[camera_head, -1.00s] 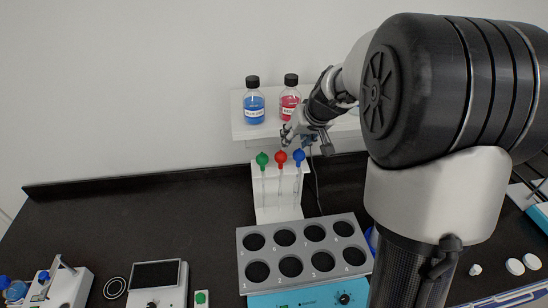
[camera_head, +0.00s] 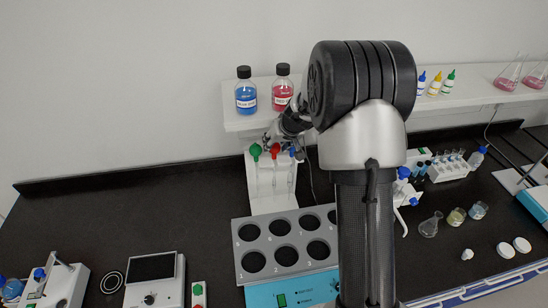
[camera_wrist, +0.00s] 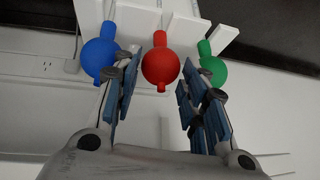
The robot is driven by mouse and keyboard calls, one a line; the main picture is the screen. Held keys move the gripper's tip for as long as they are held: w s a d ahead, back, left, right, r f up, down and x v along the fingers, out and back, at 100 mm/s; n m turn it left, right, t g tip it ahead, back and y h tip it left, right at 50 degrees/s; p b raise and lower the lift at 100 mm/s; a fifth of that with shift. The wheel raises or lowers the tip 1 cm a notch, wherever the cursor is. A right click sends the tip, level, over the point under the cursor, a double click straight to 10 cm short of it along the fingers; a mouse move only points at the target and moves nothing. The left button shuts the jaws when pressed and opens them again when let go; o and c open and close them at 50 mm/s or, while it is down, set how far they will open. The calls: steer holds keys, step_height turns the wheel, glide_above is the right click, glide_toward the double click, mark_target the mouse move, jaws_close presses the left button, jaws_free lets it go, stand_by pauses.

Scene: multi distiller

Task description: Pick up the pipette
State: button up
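Three pipettes with coloured bulbs hang in a white stand (camera_head: 271,205): green (camera_head: 255,151), red (camera_head: 275,151) and blue (camera_head: 293,152). The wrist view shows the blue bulb (camera_wrist: 98,60) at left, the red bulb (camera_wrist: 160,62) in the middle and the green bulb (camera_wrist: 210,70) at right. My gripper (camera_head: 283,138) is at the bulbs in the head view. In the wrist view my gripper (camera_wrist: 160,75) is open, its blue-padded fingers on either side of the red bulb's line. The fingers partly overlap the blue and green bulbs. Contact cannot be told.
A white shelf (camera_head: 238,122) just behind holds a blue bottle (camera_head: 246,95) and a red bottle (camera_head: 282,95). A grey rack with round holes (camera_head: 240,260) stands in front of the pipette stand.

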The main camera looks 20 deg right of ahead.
steer(key=shift+s, duration=0.1)
steer(key=shift+c, duration=0.5)
steer(key=shift+c, duration=0.9)
steer(key=shift+r, duration=0.2)
